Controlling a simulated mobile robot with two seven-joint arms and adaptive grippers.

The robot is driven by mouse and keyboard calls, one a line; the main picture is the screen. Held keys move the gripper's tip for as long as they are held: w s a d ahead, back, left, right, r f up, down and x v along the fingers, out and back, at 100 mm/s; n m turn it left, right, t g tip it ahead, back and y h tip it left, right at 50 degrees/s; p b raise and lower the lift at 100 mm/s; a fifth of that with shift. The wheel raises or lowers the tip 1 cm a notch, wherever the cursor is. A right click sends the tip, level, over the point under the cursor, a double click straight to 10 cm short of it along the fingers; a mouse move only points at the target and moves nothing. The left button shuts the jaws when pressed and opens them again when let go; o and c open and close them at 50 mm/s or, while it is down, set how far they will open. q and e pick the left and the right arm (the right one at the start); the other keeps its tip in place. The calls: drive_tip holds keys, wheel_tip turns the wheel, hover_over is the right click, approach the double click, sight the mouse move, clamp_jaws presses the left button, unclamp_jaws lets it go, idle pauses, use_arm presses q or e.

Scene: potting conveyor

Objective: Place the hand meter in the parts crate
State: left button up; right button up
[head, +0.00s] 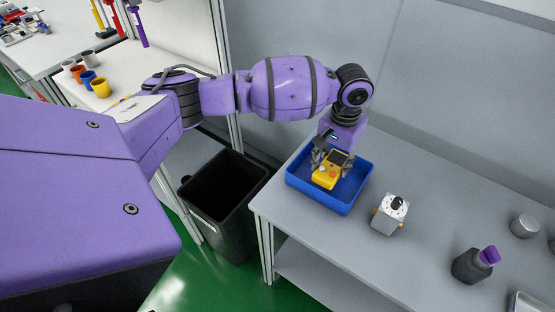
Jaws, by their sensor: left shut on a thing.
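The yellow hand meter (326,178), with a dark screen and an orange button, is at the blue parts crate (345,209) on the grey table. My left gripper (328,163) points down over the crate and is shut on the hand meter. The meter appears within the crate's outline; I cannot tell whether it touches the crate floor. Part of the meter is hidden by the gripper fingers. My right gripper is not in view.
A grey box with a black knob (390,214) stands right of the crate. A dark bottle with a purple top (474,264) and a grey cylinder (524,225) are farther right. A black bin (225,200) stands left of the table (283,215). Several cups stand on a shelf at left.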

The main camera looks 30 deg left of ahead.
sight(332, 162)
use_arm(q)
drive_tip(key=shift+w+a+f, duration=0.2)
drive_tip(key=shift+w+f, duration=0.15)
drive_tip(key=shift+w, duration=0.05)
wheel_tip(332, 162, down, 3)
drive_tip(key=shift+f, duration=0.1)
drive_tip(key=shift+f, duration=0.1)
drive_tip(key=o, duration=1.3)
drive_tip(key=shift+o, duration=0.2)
